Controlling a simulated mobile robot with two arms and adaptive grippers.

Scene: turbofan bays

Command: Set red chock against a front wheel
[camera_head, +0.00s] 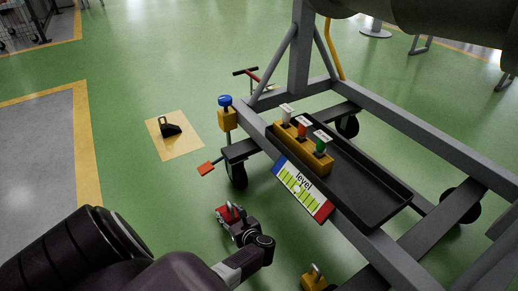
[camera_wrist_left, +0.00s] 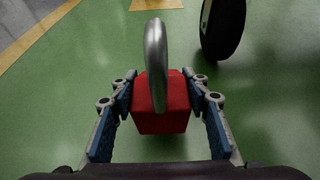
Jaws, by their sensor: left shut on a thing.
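The red chock (camera_head: 224,214) has a metal loop handle and is in my left gripper (camera_head: 234,219). In the left wrist view the red chock (camera_wrist_left: 160,112) sits between the two blue-padded fingers, which are shut on it. A black cart wheel (camera_head: 237,176) stands under the near-left corner of the grey frame. The chock is apart from this wheel, on its near side. The same wheel (camera_wrist_left: 222,27) shows at the upper right of the wrist view, ahead of the chock. I cannot tell whether the chock touches the floor. My right gripper is not in view.
A black chock (camera_head: 171,128) stands on a tan floor patch (camera_head: 183,148). A yellow chock (camera_head: 315,279) is at the bottom. A red-tipped lever (camera_head: 206,168) juts out left of the wheel. The black tray (camera_head: 365,195) overhangs to the right. Green floor at left is clear.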

